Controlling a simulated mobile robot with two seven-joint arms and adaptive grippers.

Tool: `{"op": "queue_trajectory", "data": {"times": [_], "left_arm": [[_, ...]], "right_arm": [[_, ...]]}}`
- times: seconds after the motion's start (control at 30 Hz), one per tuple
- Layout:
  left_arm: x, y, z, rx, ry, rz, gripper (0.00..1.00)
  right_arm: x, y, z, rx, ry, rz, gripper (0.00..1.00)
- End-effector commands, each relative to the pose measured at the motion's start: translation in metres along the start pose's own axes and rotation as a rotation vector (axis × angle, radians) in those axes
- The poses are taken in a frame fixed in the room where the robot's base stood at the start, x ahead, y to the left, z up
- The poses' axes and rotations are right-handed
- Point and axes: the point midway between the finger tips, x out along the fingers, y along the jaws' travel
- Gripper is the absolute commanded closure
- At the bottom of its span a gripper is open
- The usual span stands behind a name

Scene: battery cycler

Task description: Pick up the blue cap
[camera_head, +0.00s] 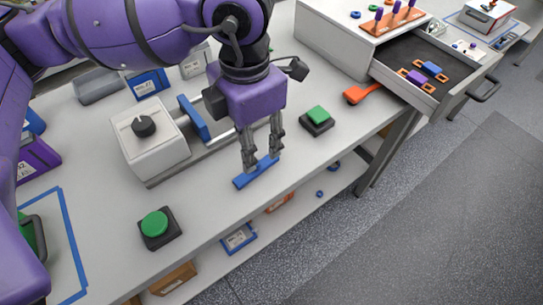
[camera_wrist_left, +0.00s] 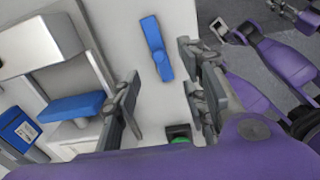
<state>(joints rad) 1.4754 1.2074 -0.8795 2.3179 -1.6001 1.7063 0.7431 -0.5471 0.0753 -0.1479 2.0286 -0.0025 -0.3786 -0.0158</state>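The blue cap (camera_head: 243,181) is a flat blue bar lying on the white tabletop near its front edge. It also shows in the left wrist view (camera_wrist_left: 153,36), ahead of and between my fingers. My left gripper (camera_head: 262,160) points down over the cap, its two fingers apart and hiding part of it in the head view. In the left wrist view the left gripper (camera_wrist_left: 163,88) is open, with nothing visibly clamped. Purple arm parts show at the right of the wrist view; my right gripper's fingers cannot be made out clearly there.
A white box with a black knob (camera_head: 144,126) and a blue bar (camera_head: 194,118) stand behind left. Green buttons on dark bases flank the gripper, one at right (camera_head: 318,118), one at front left (camera_head: 156,224). An open drawer (camera_head: 457,92) and an orange-red object (camera_head: 360,94) are at right.

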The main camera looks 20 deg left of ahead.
Motion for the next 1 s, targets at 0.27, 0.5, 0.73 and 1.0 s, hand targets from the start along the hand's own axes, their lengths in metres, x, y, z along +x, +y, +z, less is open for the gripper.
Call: {"op": "queue_trajectory", "data": {"times": [0.27, 0.5, 0.73, 1.0], "left_arm": [[0.014, -0.001, 0.0, -0.121, 0.0, -0.003, 0.6], [0.042, -0.001, -0.001, -0.118, 0.0, -0.003, 0.6], [0.073, -0.001, -0.001, -0.117, -0.002, -0.003, 0.6], [0.078, -0.001, -0.002, -0.117, -0.002, -0.003, 0.6]], "right_arm": [[-0.001, -0.004, 0.01, 0.007, -0.017, -0.004, 0.71], [-0.001, -0.003, 0.002, 0.005, -0.006, -0.003, 0.71], [-0.002, -0.002, -0.006, 0.006, 0.008, -0.002, 0.71], [-0.002, -0.002, -0.004, 0.004, 0.006, -0.002, 0.71]]}}
